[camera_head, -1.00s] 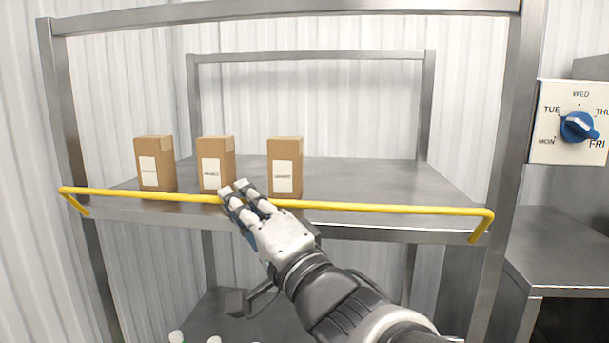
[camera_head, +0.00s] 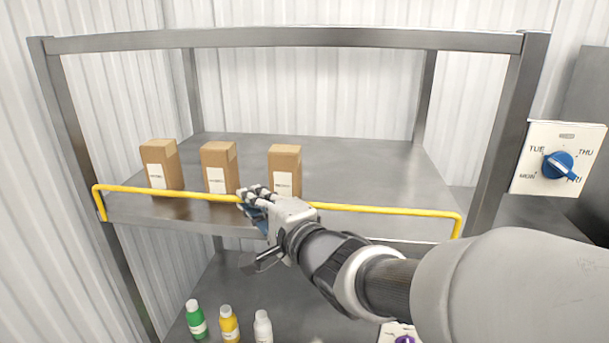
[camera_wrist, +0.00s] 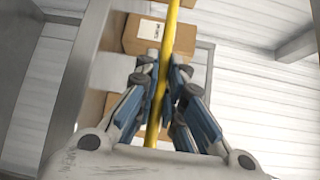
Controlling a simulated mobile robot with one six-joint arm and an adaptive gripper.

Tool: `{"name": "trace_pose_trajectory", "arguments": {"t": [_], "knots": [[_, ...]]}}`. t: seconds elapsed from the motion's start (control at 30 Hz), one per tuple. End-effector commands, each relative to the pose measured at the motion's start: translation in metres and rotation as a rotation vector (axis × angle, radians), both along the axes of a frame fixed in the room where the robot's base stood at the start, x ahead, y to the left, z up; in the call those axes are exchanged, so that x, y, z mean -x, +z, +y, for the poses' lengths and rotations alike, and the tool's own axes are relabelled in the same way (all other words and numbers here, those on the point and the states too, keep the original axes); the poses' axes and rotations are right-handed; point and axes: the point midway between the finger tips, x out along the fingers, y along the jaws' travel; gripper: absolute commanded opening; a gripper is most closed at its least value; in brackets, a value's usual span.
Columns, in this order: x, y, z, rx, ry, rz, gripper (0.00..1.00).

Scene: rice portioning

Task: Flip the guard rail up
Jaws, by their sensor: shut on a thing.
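The yellow guard rail (camera_head: 375,209) runs across the front of the metal shelf, with a bent arm at each end. In the head view its long bar stands above the shelf's front edge, in front of the lower part of the boxes. My gripper (camera_head: 252,200) is shut on the rail near the middle of the bar. In the wrist view the rail (camera_wrist: 172,35) passes between the two fingers of my gripper (camera_wrist: 165,75). The fingers hide a short piece of the bar.
Three cardboard boxes (camera_head: 162,165), (camera_head: 219,168), (camera_head: 285,171) stand on the shelf (camera_head: 350,150) behind the rail. Several bottles, including a green one (camera_head: 196,319), stand on the lower level. A blue day dial (camera_head: 557,165) is on the right.

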Motion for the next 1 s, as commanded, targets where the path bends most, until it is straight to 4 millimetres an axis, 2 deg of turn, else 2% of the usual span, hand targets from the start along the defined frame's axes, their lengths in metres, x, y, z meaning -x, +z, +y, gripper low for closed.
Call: {"name": "trace_pose_trajectory", "arguments": {"t": [0.57,0.6,0.87,1.0], "knots": [[-0.0013,0.0017,0.0005,-0.003,0.002,-0.006,0.00],[-0.0013,0.0018,0.0005,-0.003,0.002,-0.006,0.11],[-0.0012,0.0009,0.0002,-0.001,0.001,-0.004,0.28],[-0.0013,0.0005,0.0001,-0.001,0.001,-0.004,0.30]]}}
